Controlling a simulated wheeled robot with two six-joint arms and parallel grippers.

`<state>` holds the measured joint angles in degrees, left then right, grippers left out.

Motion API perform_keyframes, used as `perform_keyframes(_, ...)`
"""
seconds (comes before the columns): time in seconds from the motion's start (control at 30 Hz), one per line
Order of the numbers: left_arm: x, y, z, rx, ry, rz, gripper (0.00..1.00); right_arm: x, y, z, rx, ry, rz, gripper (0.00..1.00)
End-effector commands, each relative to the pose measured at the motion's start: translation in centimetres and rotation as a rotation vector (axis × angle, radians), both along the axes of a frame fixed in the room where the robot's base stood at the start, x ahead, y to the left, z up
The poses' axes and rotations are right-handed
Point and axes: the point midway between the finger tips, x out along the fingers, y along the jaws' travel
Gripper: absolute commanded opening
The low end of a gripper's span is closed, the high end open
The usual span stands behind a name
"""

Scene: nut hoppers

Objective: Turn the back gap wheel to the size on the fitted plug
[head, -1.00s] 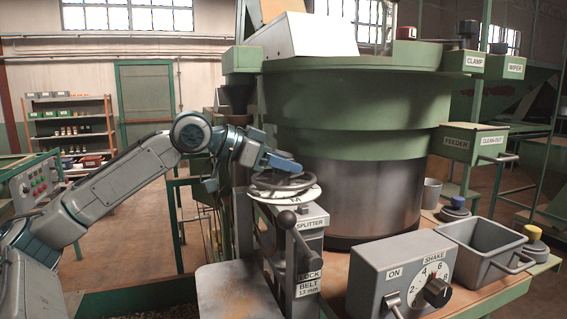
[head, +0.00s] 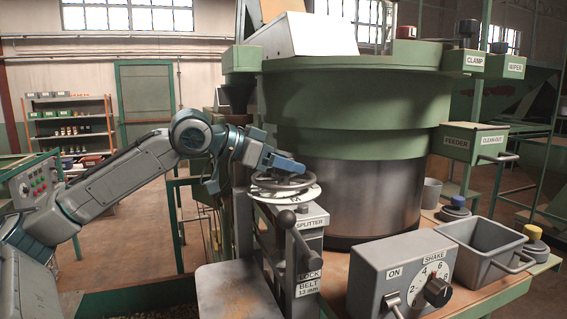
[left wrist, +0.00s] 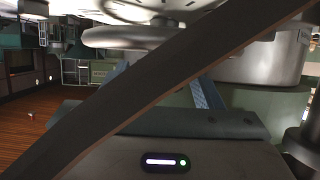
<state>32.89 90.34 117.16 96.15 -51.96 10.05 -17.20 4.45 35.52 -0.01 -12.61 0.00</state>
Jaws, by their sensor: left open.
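A grey handwheel (head: 283,182) sits over a white marked dial (head: 304,193) on top of the splitter post (head: 309,218), beside the large green and steel bowl. I take it as the gap wheel. My left gripper (head: 285,164) is open at the wheel's upper side, its blue fingers just above or at the rim. I cannot tell whether they touch it. In the left wrist view the wheel rim (left wrist: 130,37) and dial (left wrist: 172,10) show at the top, with blue fingers below. The dial marks are too small to read. I cannot make out the fitted plug. My right gripper is out of view.
The large bowl (head: 350,190) is close to the right of the wheel. A grey ON/SHAKE box (head: 385,270) and a grey bin (head: 478,250) stand on the bench at right.

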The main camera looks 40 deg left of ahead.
Motion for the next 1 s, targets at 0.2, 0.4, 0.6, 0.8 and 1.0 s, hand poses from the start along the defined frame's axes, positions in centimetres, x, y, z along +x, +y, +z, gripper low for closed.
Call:
perform_keyframes(0.2, -1.5, 0.7, 0.1, 0.002, -0.004, 0.004, 0.6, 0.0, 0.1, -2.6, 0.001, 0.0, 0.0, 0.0)
perform_keyframes(0.4, -4.4, 1.9, 1.4, 0.0, -0.007, 0.003, 0.6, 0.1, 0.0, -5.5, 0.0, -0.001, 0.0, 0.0)
perform_keyframes(0.6, -7.3, 3.0, 2.9, 0.0, -0.005, 0.002, 0.6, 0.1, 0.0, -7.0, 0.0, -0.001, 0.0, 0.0)
perform_keyframes(0.8, -8.8, 3.7, 3.9, 0.001, -0.003, 0.002, 0.6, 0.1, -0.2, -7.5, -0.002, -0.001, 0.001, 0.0)
perform_keyframes(1.0, -9.1, 3.8, 4.1, 0.001, -0.001, 0.001, 0.6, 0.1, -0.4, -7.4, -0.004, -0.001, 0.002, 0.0)
